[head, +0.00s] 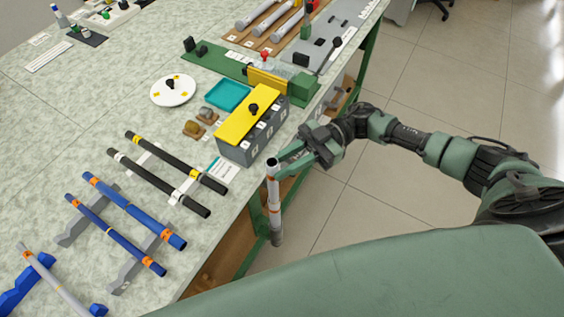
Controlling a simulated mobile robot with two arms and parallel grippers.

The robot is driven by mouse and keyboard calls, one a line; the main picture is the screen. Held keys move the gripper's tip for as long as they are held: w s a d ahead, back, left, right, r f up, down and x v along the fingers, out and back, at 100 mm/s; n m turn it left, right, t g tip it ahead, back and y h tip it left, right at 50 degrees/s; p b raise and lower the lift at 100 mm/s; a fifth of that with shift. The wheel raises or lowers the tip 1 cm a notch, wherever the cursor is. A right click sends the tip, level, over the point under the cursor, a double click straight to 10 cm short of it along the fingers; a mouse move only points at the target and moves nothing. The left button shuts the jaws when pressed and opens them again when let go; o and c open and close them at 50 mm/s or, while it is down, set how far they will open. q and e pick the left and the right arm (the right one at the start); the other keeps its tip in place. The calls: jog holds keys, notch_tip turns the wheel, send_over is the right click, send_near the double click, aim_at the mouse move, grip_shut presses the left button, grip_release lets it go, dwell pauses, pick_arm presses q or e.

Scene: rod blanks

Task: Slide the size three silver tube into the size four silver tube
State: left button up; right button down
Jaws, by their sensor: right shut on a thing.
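A silver tube (273,200) with orange bands is held near its upper end by my right gripper (281,168). It hangs nearly upright, just off the table's right edge, with a dark open top and a darker grey lower end. Another silver tube (62,287) with an orange mark lies slanted at the lower left, by a blue support (22,290), partly cut off by the frame. I cannot read the size of either tube. The two tubes are far apart. My left gripper is not in view.
Blue tubes (125,207) and black tubes (170,165) lie on supports on the speckled table (210,262). A yellow-topped grey box (247,118) stands near the held tube. A teal tray (228,95) and white disc (172,91) lie behind. Floor is open at right.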

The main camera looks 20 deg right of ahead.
jog(key=c, duration=1.1)
grip_release()
jog(key=shift+d+f, duration=0.1)
jog(key=b+v, duration=0.2)
jog(key=v, duration=0.5)
jog(key=shift+d+b, duration=0.35)
